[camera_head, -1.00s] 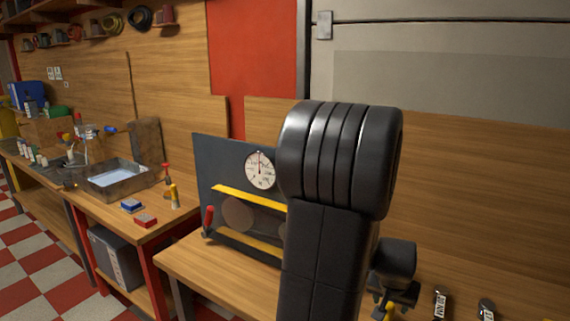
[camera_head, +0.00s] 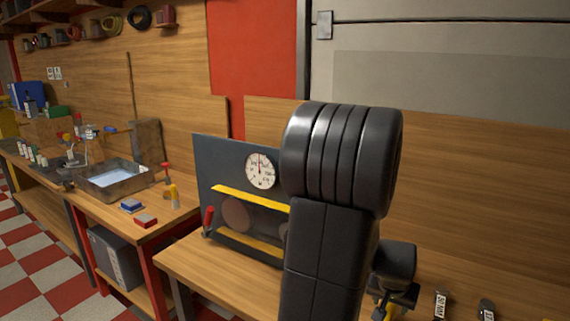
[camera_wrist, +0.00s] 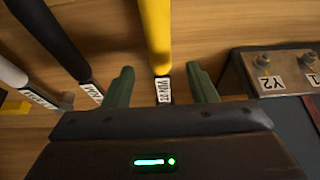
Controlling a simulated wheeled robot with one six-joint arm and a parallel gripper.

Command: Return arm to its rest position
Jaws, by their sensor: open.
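My arm stands upright in the middle of the head view, with its thick ribbed black joint in front of the bench. In the wrist view my gripper (camera_wrist: 162,86) shows two green fingers, spread apart. A yellow handle (camera_wrist: 156,35) with a white label lies in line with the gap between the fingers. I see no contact with it, and cannot tell its distance from them. A black handle (camera_wrist: 52,40) and a white-ended handle (camera_wrist: 15,75), both labelled, lie to the left.
A metal block marked Y2 (camera_wrist: 268,75) is right of the gripper. A dark panel with a round dial (camera_head: 262,170) stands on the wooden bench (camera_head: 190,262), partly behind my arm. Labelled tools (camera_head: 440,304) lie at lower right. A metal tray (camera_head: 115,180) sits on the left bench.

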